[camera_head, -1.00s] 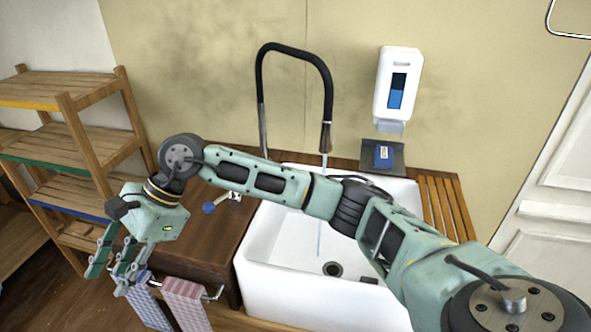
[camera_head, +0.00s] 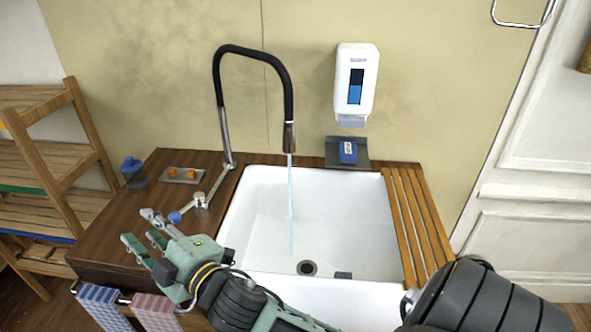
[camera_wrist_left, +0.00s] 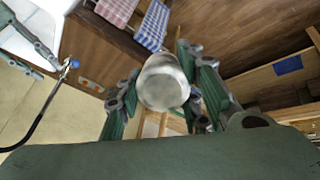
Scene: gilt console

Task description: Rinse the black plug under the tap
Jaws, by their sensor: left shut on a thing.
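The tap (camera_head: 289,135) has a black hose and runs a thin stream of water (camera_head: 291,205) into the white sink (camera_head: 355,222). Its lever has a blue knob (camera_head: 175,218). My right gripper (camera_head: 140,228) is open and empty, over the counter beside the knob. In the left wrist view my left gripper (camera_wrist_left: 160,88) is shut on a silvery round object (camera_wrist_left: 164,80), perhaps a cup.
A wooden counter (camera_head: 110,235) carries a blue jar (camera_head: 133,172) and a tray with orange pieces (camera_head: 181,176). Towels (camera_head: 155,312) hang on a rail in front. A slatted board (camera_head: 418,225) lies right of the sink.

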